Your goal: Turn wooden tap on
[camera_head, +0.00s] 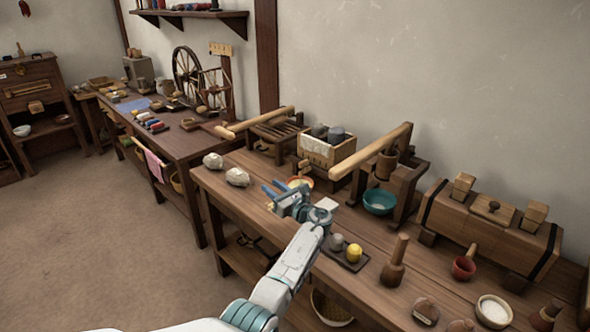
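A small wooden tap (305,167) appears to stick out from the front of a wooden box (328,152) on the near workbench. A shallow bowl with a reddish rim (307,181) sits below it, partly hidden by my gripper. My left gripper (274,190), with blue-teal fingers, is above the bench, in front of and a little left of the tap in the picture. Its fingers look apart, with nothing between them, and it does not appear to touch the tap. My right gripper is out of view.
The workbench (235,204) holds pale stones (237,177) at left. A teal bowl (379,202) stands under a wooden lever press (392,172) at right. A dark tray (345,258) with small pots lies beside my forearm. A long handle (258,123) reaches across behind.

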